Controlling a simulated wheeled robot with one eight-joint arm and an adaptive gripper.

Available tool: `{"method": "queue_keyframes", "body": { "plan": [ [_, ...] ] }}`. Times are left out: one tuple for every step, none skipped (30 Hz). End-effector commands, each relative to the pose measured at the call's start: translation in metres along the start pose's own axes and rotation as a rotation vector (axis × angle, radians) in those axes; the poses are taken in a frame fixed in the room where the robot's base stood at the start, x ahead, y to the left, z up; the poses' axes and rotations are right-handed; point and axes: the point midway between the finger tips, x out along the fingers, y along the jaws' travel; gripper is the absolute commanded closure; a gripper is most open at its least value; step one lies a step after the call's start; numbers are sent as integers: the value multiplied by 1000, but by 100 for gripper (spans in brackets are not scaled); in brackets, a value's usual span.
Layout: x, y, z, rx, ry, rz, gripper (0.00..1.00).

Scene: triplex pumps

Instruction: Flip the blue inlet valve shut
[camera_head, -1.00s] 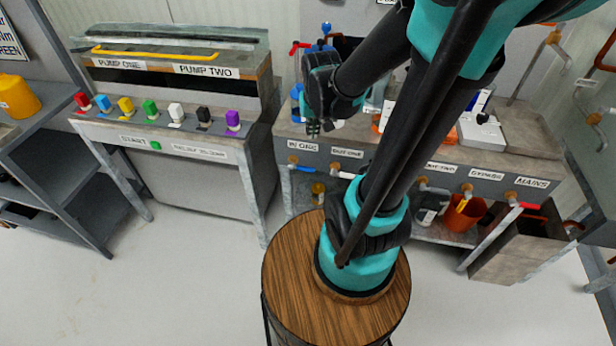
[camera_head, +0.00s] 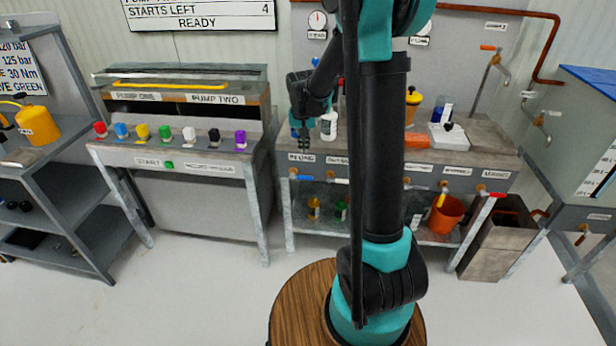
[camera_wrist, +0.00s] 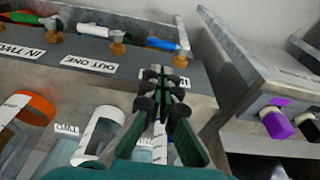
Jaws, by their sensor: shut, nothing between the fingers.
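The blue inlet valve handle (camera_wrist: 163,44) lies sideways from its brass fitting (camera_wrist: 180,61) on the bench front, pointing left in the wrist view. The head view shows this handle small (camera_head: 306,177), below the IN ONE label (camera_head: 301,157). My gripper (camera_wrist: 162,75) is shut and empty in front of the bench face, its fingers partly covering that label. In the head view my gripper (camera_head: 304,148) is just above the label and the valve. I cannot tell whether the fingertips touch anything.
Bottles stand on the bench top behind my gripper. The pump cabinet (camera_head: 195,210) with coloured knobs is to the left. The floor between is clear.

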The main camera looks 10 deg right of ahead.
Motion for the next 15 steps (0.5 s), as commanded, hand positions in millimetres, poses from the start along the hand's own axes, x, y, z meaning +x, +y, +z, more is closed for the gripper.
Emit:
{"method": "queue_keyframes", "body": {
  "plan": [
    [0, 0, 0, 0, 0, 0, 100],
    [0, 0, 0, 0, 0, 0, 100],
    [0, 0, 0, 0, 0, 0, 100],
    [0, 0, 0, 0, 0, 0, 100],
    [0, 0, 0, -1, 0, 0, 100],
    [0, 0, 0, -1, 0, 0, 100],
    [0, 0, 0, -1, 0, 0, 100],
    [1, 0, 0, -1, 0, 0, 100],
    [2, 0, 0, -1, 0, 0, 100],
    [3, 0, 0, -1, 0, 0, 100],
    [6, 0, 0, -1, 0, 0, 100],
    [9, 0, 0, -1, 0, 0, 100],
    [12, 0, 0, -1, 0, 0, 100],
    [16, 0, 0, -1, 0, 0, 100],
    [22, 0, 0, -1, 0, 0, 100]
  ]
}}
